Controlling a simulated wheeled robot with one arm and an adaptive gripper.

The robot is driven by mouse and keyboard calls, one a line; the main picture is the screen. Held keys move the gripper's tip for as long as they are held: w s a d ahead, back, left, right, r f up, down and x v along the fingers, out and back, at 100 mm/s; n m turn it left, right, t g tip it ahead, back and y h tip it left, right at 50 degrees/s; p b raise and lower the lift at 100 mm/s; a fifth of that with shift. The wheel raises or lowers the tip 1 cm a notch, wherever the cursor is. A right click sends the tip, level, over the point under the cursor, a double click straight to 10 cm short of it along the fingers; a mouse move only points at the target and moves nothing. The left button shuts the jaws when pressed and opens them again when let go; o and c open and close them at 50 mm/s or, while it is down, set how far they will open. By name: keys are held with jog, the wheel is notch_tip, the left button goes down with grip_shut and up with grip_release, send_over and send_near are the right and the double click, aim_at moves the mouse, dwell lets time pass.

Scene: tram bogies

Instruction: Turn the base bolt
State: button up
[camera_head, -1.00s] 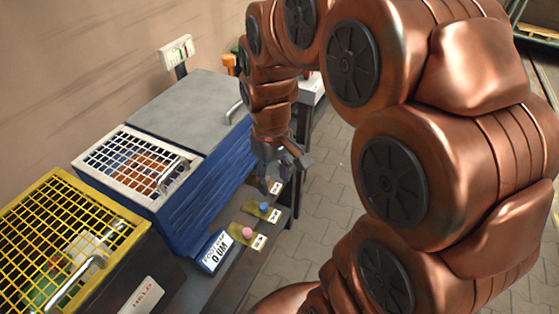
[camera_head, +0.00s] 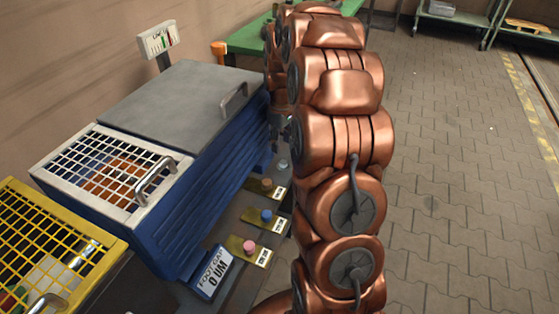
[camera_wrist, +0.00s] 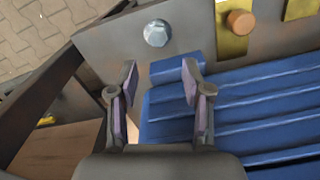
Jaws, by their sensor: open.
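The base bolt (camera_wrist: 157,33) is a silver hex-headed bolt on a grey plate, at the top middle of the wrist view. It also shows small in the head view (camera_head: 283,165), beside the foot of the blue housing. My gripper (camera_wrist: 159,76) is open and empty. Its two fingers point toward the bolt, which lies beyond the fingertips and roughly between their lines, apart from them. In the head view the gripper (camera_head: 280,122) is mostly hidden behind my arm, next to the blue housing.
The ribbed blue housing (camera_head: 215,165) lies under the fingers in the wrist view. A brown knob (camera_head: 266,183), blue knob (camera_head: 266,215) and pink knob (camera_head: 249,246) stand on yellow plates. A display (camera_head: 213,272) reads "FOOT GAP 0 UM". Open floor (camera_head: 450,180) lies to the right.

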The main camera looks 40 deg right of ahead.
aim_at(282, 161)
jog(key=shift+d+f, duration=0.15)
jog(key=shift+f, duration=3.85)
grip_shut()
